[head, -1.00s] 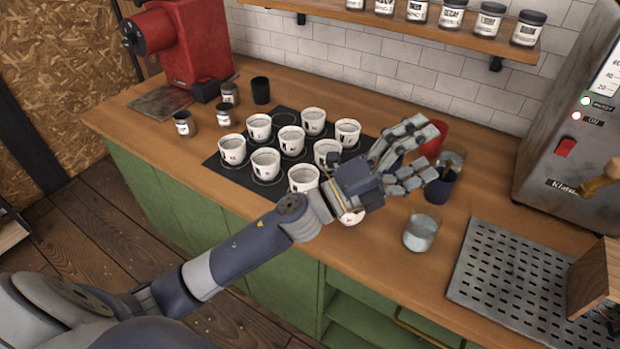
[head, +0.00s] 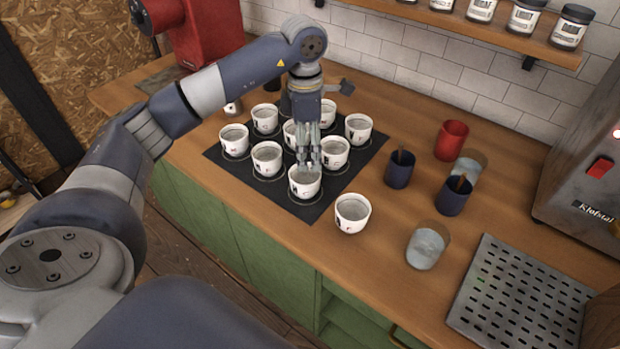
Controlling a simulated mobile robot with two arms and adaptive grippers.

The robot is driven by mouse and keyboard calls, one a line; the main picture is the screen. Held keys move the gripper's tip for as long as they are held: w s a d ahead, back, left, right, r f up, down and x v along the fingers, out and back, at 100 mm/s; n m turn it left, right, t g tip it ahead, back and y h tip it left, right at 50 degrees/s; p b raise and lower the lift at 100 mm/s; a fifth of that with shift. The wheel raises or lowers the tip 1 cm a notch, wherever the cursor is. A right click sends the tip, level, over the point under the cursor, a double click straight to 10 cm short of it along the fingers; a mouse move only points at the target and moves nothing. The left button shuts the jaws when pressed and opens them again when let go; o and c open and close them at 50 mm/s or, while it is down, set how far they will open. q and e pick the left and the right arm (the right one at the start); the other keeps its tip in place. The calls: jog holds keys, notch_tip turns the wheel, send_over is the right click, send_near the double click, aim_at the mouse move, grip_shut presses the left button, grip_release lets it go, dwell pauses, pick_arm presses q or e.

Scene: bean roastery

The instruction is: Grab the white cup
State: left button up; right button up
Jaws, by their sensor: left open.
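Several white cups with dark markings stand upright on a black mat (head: 215,155) on the wooden counter. One white cup (head: 352,213) stands apart on bare wood, just right of the mat's near corner. My left gripper (head: 309,165) points down over the mat, its fingertips at the far rim of the nearest cup on the mat (head: 305,183). It is open; I cannot tell whether the fingers touch that cup. The gripper hides parts of the cups behind it. My right gripper is not in view.
Right of the mat stand a red cup (head: 452,140), dark blue cups (head: 400,169) (head: 454,195) with sticks in them and a clear glass (head: 427,246). A perforated metal tray (head: 520,300) lies at the right. A red machine (head: 205,40) stands at the back left.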

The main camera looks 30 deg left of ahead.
pick_arm(q)
jog(key=a, duration=0.1)
jog(key=p, duration=0.1)
send_near(305, 175)
jog(key=s+d+f, duration=0.1)
jog(key=s+d, duration=0.1)
jog(key=s, duration=0.1)
jog(key=shift+f+p, duration=0.45)
jog(key=shift+p, duration=0.05)
notch_tip(305, 175, down, 4)
jog(key=shift+w+r+p, duration=0.1)
jog(key=shift+r+p, duration=0.1)
jog(key=shift+p, duration=0.7)
jog(key=shift+f, duration=0.5)
jog(key=c, duration=1.3)
